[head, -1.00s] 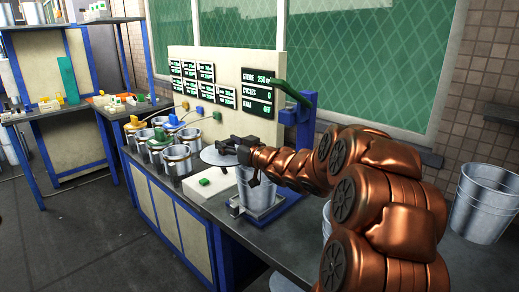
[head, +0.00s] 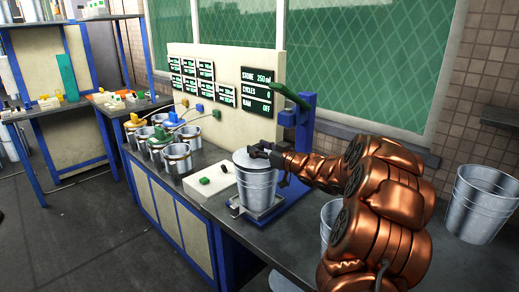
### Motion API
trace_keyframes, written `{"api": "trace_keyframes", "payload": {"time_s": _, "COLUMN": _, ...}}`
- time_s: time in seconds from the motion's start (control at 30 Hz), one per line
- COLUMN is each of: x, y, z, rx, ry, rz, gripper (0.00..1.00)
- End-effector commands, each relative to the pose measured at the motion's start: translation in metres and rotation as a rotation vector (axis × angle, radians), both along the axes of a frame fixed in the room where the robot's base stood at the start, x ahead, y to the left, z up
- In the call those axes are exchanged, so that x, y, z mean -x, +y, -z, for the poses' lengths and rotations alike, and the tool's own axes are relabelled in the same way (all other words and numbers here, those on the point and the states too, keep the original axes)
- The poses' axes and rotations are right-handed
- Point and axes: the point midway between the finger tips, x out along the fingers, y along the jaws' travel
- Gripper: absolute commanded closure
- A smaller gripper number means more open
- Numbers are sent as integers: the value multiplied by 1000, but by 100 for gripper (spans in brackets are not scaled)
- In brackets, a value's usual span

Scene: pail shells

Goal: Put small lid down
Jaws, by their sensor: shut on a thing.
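The small lid (head: 244,161) is a grey metal disc. It lies over the mouth of a metal pail (head: 257,188), close to level. I cannot tell whether it rests on the rim or hovers just above it. My gripper (head: 257,151) is shut on the lid near its back edge, with the arm coming in from the right. The pail stands upright on the base plate of a blue press stand (head: 304,130), and its inside is hidden by the lid.
A white box with green and black buttons (head: 209,182) stands left of the pail. Several pails with coloured fittings (head: 177,160) stand farther left. A large open pail (head: 484,203) is at the right. A display panel (head: 257,91) is behind.

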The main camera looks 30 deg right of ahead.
Motion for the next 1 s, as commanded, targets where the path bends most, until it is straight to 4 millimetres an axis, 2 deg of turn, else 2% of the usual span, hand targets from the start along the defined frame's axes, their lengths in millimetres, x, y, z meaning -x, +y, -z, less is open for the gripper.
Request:
{"api": "trace_keyframes", "payload": {"time_s": 0.83, "x": 0, "y": 0, "z": 14, "rx": 1, "ry": 0, "rz": 2, "gripper": 88}}
{"api": "trace_keyframes", "payload": {"time_s": 0.87, "x": 0, "y": 0, "z": 13, "rx": 1, "ry": 0, "rz": 2, "gripper": 47}}
{"api": "trace_keyframes", "payload": {"time_s": 1.0, "x": 0, "y": 0, "z": 13, "rx": 1, "ry": -1, "rz": 1, "gripper": 32}}
